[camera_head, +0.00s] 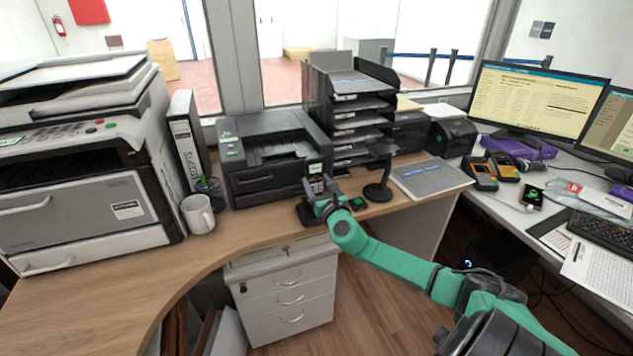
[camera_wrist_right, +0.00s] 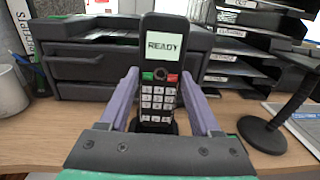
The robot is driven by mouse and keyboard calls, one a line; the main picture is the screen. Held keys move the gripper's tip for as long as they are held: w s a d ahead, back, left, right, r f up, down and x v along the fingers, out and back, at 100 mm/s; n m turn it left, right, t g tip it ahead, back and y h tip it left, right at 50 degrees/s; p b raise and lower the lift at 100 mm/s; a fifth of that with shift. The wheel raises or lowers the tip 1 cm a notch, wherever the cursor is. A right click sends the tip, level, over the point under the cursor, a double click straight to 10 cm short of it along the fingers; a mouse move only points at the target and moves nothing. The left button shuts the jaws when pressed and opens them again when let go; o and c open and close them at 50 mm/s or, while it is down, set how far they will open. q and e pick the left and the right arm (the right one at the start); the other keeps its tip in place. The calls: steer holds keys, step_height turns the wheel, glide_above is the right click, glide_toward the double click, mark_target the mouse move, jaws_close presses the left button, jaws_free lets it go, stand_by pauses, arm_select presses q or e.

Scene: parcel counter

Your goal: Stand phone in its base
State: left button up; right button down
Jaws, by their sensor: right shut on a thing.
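The phone (camera_wrist_right: 160,70) is a black cordless handset with a lit screen reading READY and white keys. It is upright between the fingers of my right gripper (camera_wrist_right: 160,97), which is shut on it. In the head view the phone (camera_head: 316,183) shows small at the right gripper (camera_head: 320,193), in front of the black printer. The dark base (camera_head: 306,214) shows partly below the gripper on the desk. In the wrist view the phone's lower end is close to a dark shape; I cannot tell whether it is fully seated. My left gripper is not in view.
A black printer (camera_head: 262,157) stands behind the phone. A dark round-footed stand (camera_head: 378,192) is close to the right of the gripper. A white mug (camera_head: 198,214) and binder (camera_head: 188,140) stand left. The desk (camera_head: 130,285) is clear at front left.

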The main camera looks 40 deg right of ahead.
mark_target(316, 192)
stand_by(0.4)
steer(key=shift+f+b, duration=0.85)
steer(key=shift+f, duration=0.1)
stand_by(0.3)
steer(key=shift+f+b, duration=0.5)
steer(key=shift+b, duration=0.1)
steer(key=shift+f+b, duration=0.65)
steer(key=shift+f, duration=0.05)
jaws_free()
